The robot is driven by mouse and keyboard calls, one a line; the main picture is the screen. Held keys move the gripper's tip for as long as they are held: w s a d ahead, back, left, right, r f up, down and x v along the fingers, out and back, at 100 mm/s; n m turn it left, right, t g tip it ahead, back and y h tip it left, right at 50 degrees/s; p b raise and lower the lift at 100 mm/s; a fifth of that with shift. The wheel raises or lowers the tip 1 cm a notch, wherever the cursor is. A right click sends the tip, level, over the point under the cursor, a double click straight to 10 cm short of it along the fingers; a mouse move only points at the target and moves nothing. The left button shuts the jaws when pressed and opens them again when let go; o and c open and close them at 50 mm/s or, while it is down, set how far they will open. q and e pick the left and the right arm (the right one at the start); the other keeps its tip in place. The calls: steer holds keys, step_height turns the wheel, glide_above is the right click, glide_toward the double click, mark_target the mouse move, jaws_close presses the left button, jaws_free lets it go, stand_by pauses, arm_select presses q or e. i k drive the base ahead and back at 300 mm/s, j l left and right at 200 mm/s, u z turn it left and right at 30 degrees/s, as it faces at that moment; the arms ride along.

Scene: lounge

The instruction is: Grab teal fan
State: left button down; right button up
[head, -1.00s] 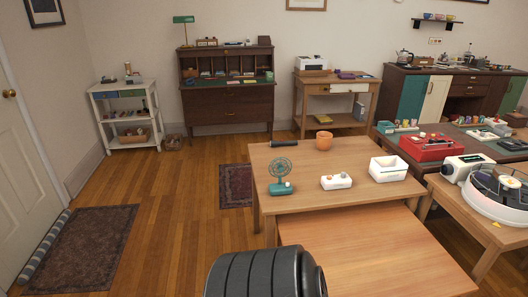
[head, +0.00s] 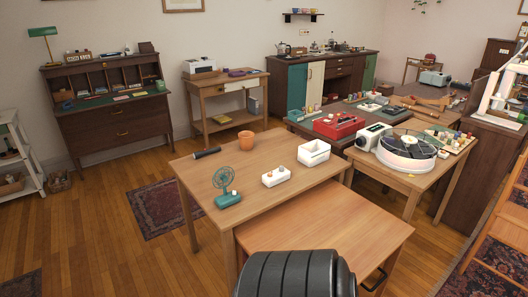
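The teal fan (head: 226,188) stands upright on the left part of a light wooden table (head: 240,160) in the head view. It has a round caged head on a short stem and a teal base with a small pale knob. A black ribbed part of my own body shows at the bottom edge, in front of a lower wooden table. Neither of my grippers shows in this view.
A white box with knobs (head: 276,176), a white open bin (head: 314,152), an orange pot (head: 246,140) and a black cylinder (head: 207,153) share the fan's table. A lower wooden table (head: 325,225) stands in front. Open floor (head: 130,245) lies to the left.

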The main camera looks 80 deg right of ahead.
mark_target(223, 177)
steer(key=i+l+z, duration=0.15)
steer(key=z, duration=0.3)
steer(key=i+z, duration=0.6)
steer(key=z, duration=0.3)
